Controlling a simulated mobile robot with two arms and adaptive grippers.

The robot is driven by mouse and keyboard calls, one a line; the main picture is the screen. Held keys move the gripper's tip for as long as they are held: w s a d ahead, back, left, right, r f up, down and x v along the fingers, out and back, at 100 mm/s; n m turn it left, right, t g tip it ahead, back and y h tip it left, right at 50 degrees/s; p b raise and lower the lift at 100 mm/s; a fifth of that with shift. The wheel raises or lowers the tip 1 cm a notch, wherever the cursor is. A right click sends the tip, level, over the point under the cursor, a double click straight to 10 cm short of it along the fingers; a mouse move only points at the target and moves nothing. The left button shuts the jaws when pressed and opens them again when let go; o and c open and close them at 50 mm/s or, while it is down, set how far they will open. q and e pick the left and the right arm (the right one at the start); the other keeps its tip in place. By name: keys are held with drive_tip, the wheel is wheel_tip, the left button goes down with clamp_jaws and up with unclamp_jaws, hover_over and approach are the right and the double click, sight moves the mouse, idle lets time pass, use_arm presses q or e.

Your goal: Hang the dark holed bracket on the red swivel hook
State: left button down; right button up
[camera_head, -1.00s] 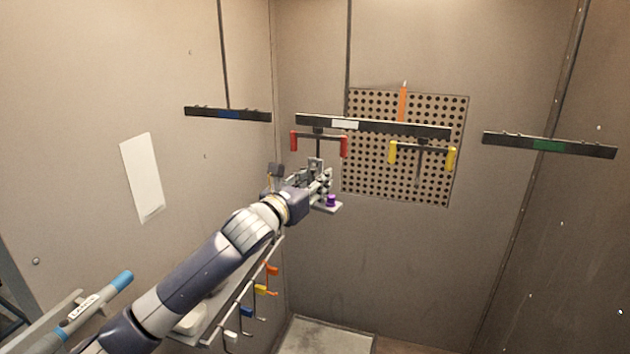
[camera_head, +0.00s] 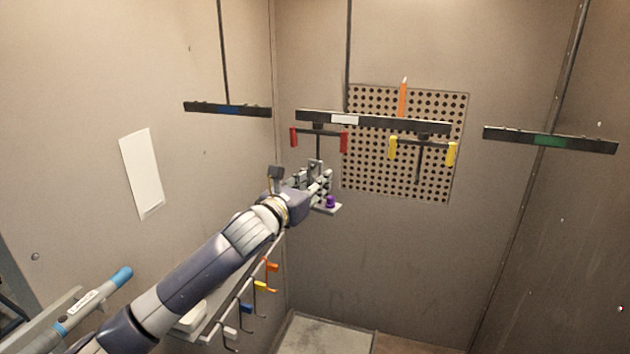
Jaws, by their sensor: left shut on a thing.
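The red swivel hook (camera_head: 319,133) hangs by its middle under the dark centre bar, with a red end on each side. My left gripper (camera_head: 321,181) is just below it, seen from behind, and is shut on a small part. The fingers and wrist hide most of that part. A flat grey ledge (camera_head: 323,208) with a purple plug (camera_head: 330,202) on it shows just below the fingertips. I cannot tell whether it belongs to the held part. The dark holed bracket cannot be made out clearly. The gap between gripper and hook is hard to judge. My right gripper is out of view.
A yellow swivel hook (camera_head: 421,148) hangs to the right on the same bar (camera_head: 385,124). A perforated panel (camera_head: 440,180) is behind. Bars with blue (camera_head: 228,110) and green (camera_head: 550,140) marks hang either side. A rack with coloured hooks (camera_head: 240,300) stands lower left.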

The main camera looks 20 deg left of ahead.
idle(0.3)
use_arm(q)
drive_tip(key=c, duration=1.2)
unclamp_jaws()
drive_tip(key=shift+o, duration=0.2)
drive_tip(key=shift+s, duration=0.15)
